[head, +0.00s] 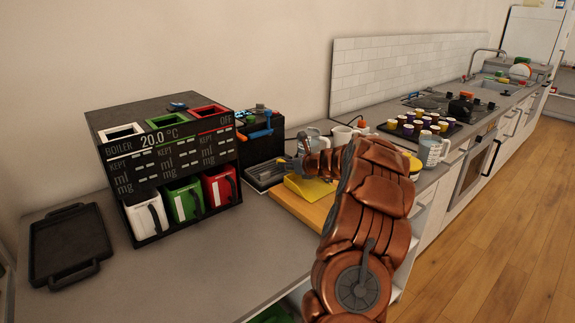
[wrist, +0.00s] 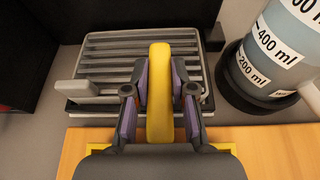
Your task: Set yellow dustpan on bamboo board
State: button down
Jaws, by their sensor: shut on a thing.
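The yellow dustpan (head: 309,189) is at the end of my arm in the head view, over the bamboo board (head: 288,201). In the wrist view its yellow handle (wrist: 159,65) stands between the purple pads of my gripper (wrist: 158,92), which is shut on it. Yellow edges of the pan show on both sides of my gripper's body, which hides the rest. The orange-brown board (wrist: 275,148) fills the lower part of the wrist view. I cannot tell whether the pan touches the board. My arm hides the board's right part in the head view.
A grey slatted tray (wrist: 110,58) lies just beyond the board. A measuring jug (wrist: 255,75) stands at its right. A black boiler machine (head: 165,150) with coloured containers is at the left, beside a black tray (head: 68,243). Several small cups (head: 420,125) stand farther along the counter.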

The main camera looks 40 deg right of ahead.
jog(key=c, duration=1)
grip_release()
jog(key=shift+o, duration=0.2)
notch_tip(320, 180, up, 5)
send_over(309, 185)
jog(key=shift+d+f+b, duration=0.1)
jog(key=shift+d+b, duration=0.05)
jog(key=shift+b, duration=0.3)
